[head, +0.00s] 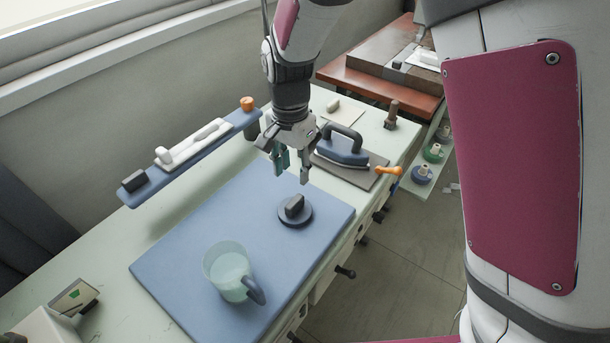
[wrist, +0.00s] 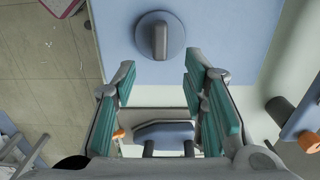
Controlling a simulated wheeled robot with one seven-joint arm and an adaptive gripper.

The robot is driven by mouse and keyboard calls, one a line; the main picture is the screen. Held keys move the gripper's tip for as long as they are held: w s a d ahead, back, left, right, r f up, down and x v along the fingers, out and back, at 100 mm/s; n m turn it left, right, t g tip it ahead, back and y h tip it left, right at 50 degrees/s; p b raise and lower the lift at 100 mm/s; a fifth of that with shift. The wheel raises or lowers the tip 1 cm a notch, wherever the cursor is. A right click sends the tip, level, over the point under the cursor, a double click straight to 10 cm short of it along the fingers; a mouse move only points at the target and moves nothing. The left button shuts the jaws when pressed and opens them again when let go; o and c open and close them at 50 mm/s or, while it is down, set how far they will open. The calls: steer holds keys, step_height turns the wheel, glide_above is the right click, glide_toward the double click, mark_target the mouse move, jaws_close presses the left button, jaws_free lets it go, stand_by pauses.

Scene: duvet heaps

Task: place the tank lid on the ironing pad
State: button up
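The tank lid (head: 295,211) is a dark round disc with a raised bar handle. It lies flat on the blue ironing pad (head: 186,257), near the pad's right edge. In the wrist view the lid (wrist: 160,35) shows ahead of the fingers on the pad (wrist: 232,30). My gripper (head: 291,172) is above the pad's far end, up and slightly left of the lid in the head view. Its teal-padded fingers are spread apart with nothing between them, and it also shows in the wrist view (wrist: 160,90). The gripper and the lid are apart.
A clear jug (head: 228,268) with a blue handle stands on the pad's near part. A blue iron (head: 342,148) rests on a grey plate behind the gripper. A narrow raised blue board (head: 205,141) runs along the left. A small orange-ended thing (head: 390,171) lies at the table's right edge.

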steer(key=s+d+r+n+t+y, duration=0.1)
steer(key=s+d+r+n, duration=0.1)
steer(key=s+d+r, duration=0.4)
steer(key=s+d+r+n+t, duration=0.1)
steer(key=d+r, duration=0.4)
steer(key=r, duration=0.2)
steer(key=s+d+r+n+t, duration=0.1)
steer(key=s+d+r+n, duration=0.1)
steer(key=s+d, duration=0.2)
steer(key=s+d+r+n+t+h, duration=0.1)
steer(key=s+d, duration=0.4)
steer(key=s, duration=0.6)
step_height(320, 180, up, 2)
steer(key=shift+s+d+r+n, duration=0.2)
steer(key=shift+s+n, duration=0.1)
steer(key=shift+n, duration=0.5)
